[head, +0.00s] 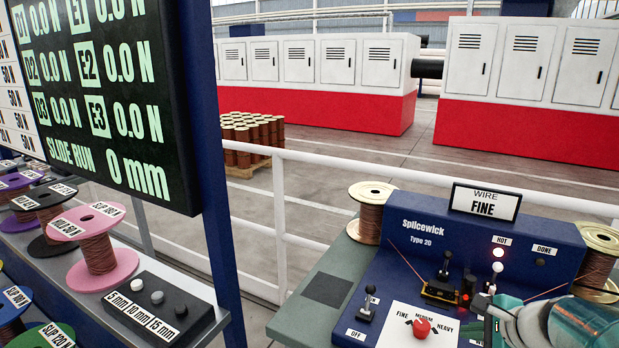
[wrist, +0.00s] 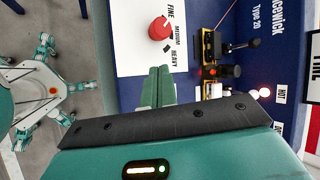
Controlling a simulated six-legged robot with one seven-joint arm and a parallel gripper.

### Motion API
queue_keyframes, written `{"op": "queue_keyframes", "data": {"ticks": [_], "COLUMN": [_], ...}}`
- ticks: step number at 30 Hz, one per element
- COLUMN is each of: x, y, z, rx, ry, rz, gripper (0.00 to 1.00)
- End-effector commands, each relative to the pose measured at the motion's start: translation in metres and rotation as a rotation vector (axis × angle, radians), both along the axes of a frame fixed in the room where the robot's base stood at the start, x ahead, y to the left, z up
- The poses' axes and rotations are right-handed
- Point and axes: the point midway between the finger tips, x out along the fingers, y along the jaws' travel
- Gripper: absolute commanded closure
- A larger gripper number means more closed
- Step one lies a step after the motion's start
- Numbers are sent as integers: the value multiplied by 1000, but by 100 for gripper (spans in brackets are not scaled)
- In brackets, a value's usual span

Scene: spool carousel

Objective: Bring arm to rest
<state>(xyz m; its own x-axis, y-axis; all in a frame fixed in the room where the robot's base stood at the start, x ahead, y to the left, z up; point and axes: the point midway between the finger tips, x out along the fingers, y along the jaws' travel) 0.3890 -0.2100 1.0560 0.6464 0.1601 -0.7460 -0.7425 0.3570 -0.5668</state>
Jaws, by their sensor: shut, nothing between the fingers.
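My gripper (wrist: 158,82) shows in the wrist view with its two green fingers pressed together and nothing between them. In the head view, my arm (head: 545,322) enters at the lower right, in front of the machine's right side; the fingertips are not clear there. The red knob (head: 421,327) also shows in the head view, at the bottom of the machine's front.
The HOT lamp (head: 497,267) glows white; the DONE lamp is dark. A black lever (head: 367,303) stands by OFF. Copper spools flank the machine. At left are a spool shelf (head: 140,285) and a display (head: 95,95). A white railing (head: 430,182) runs behind.

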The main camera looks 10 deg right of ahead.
Motion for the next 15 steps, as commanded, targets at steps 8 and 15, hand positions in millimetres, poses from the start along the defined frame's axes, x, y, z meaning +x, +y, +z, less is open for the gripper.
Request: {"op": "queue_keyframes", "data": {"ticks": [8,15], "x": [-26,-72], "y": [130,192], "z": [27,42], "rx": [-452,-871], "ry": [34,14], "rz": [691,1217], "gripper": [100,100]}}
